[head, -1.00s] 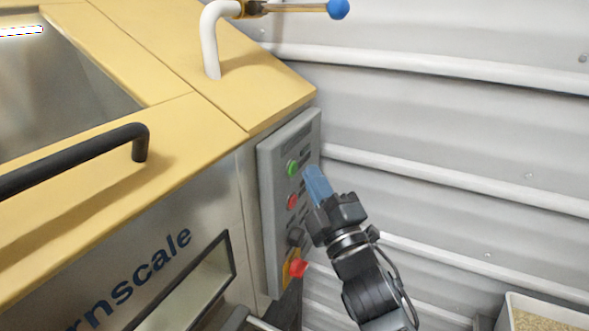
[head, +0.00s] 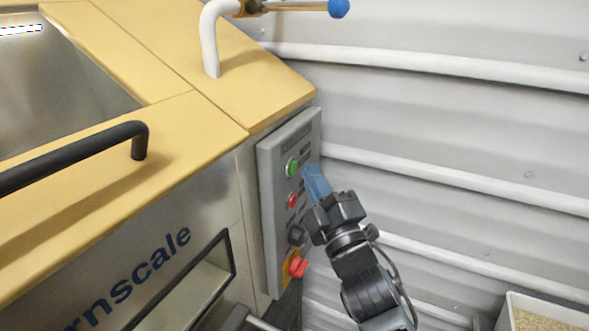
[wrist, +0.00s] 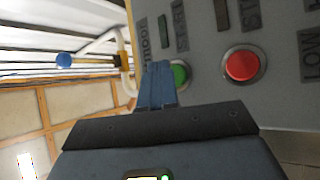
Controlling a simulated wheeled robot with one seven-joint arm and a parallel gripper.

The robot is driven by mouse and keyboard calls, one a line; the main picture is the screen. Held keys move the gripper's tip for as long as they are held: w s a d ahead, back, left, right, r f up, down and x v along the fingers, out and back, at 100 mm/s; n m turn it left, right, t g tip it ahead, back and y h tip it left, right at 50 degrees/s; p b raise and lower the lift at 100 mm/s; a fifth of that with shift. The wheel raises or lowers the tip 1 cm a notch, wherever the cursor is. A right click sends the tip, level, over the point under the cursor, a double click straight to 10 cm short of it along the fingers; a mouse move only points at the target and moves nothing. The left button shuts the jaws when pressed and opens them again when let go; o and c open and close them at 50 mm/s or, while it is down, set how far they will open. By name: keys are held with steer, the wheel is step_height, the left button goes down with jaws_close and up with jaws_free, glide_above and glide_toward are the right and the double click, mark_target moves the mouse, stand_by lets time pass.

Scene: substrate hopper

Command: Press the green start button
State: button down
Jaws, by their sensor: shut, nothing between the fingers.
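The green start button (head: 291,168) sits near the top of the grey control panel (head: 272,215) on the side of the machine. My gripper (head: 310,170) is shut and empty, its blue fingertips just right of the green button in the head view. In the wrist view the fingers (wrist: 158,72) lie in front of the green button (wrist: 180,75) and hide its left part. I cannot tell whether the fingertips touch the button or the panel.
A red button (head: 291,200) is below the green one, then a black knob (head: 296,236) and a red emergency-stop knob (head: 298,267) on yellow. A white pipe with a blue-tipped lever (head: 338,9) stands above. A corrugated wall (head: 450,130) is on the right.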

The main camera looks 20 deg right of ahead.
steer(key=shift+w+a+b, duration=0.2)
steer(key=shift+b, duration=0.1)
